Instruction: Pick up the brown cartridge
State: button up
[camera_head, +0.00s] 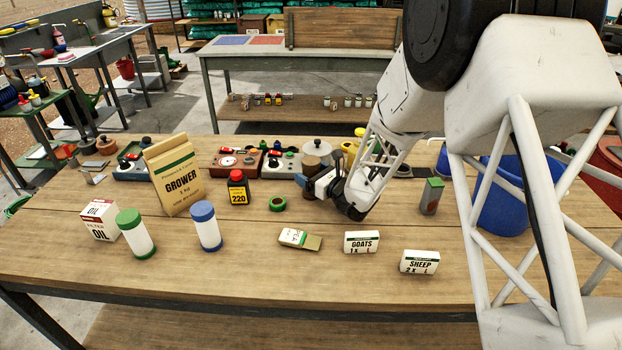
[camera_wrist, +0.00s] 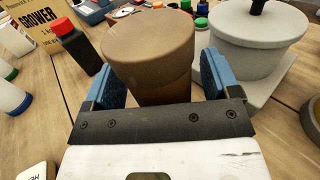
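The brown cartridge (camera_wrist: 150,45) is a wide upright cylinder with a slightly broader top. In the wrist view it stands between the two blue finger pads of my gripper (camera_wrist: 165,85). A narrow gap shows between it and the right pad, so my gripper looks open around it. The lower part of the cartridge is hidden behind my gripper. In the head view the cartridge (camera_head: 310,163) is mostly covered by my gripper (camera_head: 318,184), which is low over the middle of the table, coming from the right.
A pale lidded pot (camera_wrist: 258,40) stands close on the cartridge's right in the wrist view. The paper grower bag (camera_head: 174,175) stands farther left. Small boxes marked goats (camera_head: 361,242) and sheep (camera_head: 419,262) lie nearer the front edge.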

aim_at(318, 168)
jog(key=c, duration=1)
jog(key=shift+r, duration=0.1)
jog(key=shift+r, duration=0.65)
notch_tip(318, 168, up, 2)
jog(key=shift+r, duration=0.1)
jog(key=s+d+r, duration=0.1)
jog(key=s+d, duration=0.3)
jog(key=s, duration=1.1)
jog(key=shift+s+d+r, duration=0.2)
